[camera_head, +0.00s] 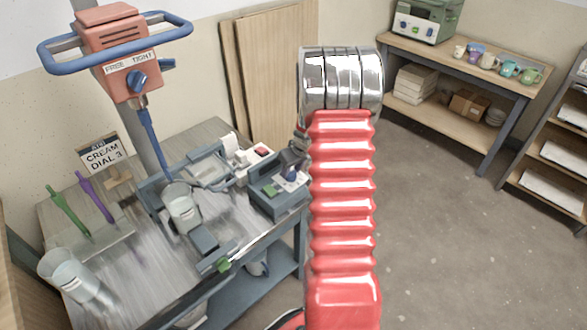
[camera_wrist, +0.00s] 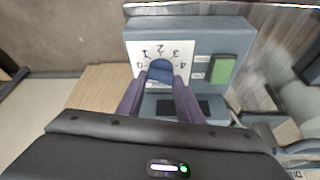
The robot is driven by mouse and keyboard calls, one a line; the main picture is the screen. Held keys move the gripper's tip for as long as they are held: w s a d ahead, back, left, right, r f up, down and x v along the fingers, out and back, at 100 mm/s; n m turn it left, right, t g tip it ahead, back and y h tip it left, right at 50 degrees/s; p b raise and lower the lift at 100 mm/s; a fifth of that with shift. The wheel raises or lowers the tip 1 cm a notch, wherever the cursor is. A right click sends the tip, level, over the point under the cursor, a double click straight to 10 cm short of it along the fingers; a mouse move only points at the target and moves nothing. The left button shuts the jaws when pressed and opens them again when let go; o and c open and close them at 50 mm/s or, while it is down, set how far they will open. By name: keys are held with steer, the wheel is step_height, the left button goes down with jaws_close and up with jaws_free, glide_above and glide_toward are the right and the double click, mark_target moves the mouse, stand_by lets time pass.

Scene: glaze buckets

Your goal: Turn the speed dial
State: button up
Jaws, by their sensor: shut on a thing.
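The speed dial is a blue knob (camera_wrist: 160,70) on a white scale plate numbered 0 to 4, on a grey-blue control box (camera_wrist: 215,42). In the wrist view my gripper (camera_wrist: 161,80) has its two dark purple fingers on either side of the knob, shut on it. The fingers cover parts of the scale, and I cannot tell which number the knob points to. In the head view the control box (camera_head: 268,202) stands at the right end of the workbench, with my red arm in front of its right side. A sign (camera_head: 103,153) reads "CREAM DIAL 3".
A green button (camera_wrist: 222,70) sits beside the dial. An orange mixer head (camera_head: 112,50) with a blue handle rises above the bench. A clear bucket (camera_head: 182,207) stands below it, another bucket (camera_head: 65,270) at front left.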

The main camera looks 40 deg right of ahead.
steer(key=shift+r+m+h, duration=0.15)
steer(key=shift+m+h, duration=0.35)
steer(key=shift+m, duration=0.7)
steer(key=shift+w+a+m+g+h, duration=0.1)
steer(key=shift+m+g+h, duration=0.25)
steer(key=shift+m, duration=0.7)
steer(key=shift+a+m+g+h, duration=0.15)
steer(key=shift+m+h, duration=0.3)
steer(key=shift+m, duration=0.6)
steer(key=shift+w+a+m+g+h, duration=0.15)
steer(key=shift+m+g+h, duration=0.3)
steer(key=shift+m, duration=1.25)
steer(key=shift+w+d+m+g+h, duration=0.15)
steer(key=shift+m+g, duration=0.5)
steer(key=shift+m, duration=1.05)
steer(key=m+g, duration=0.1)
steer(key=m, duration=0.1)
steer(key=m+g, duration=0.1)
steer(key=m, duration=0.2)
steer(key=shift+w+a, duration=0.1)
steer(key=shift+w, duration=0.05)
steer(key=m+g, duration=0.1)
steer(key=m, duration=0.4)
steer(key=shift+w+g+y, duration=0.15)
steer(key=shift+g+y, duration=0.25)
steer(key=o, duration=1.1)
steer(key=shift+m, duration=0.3)
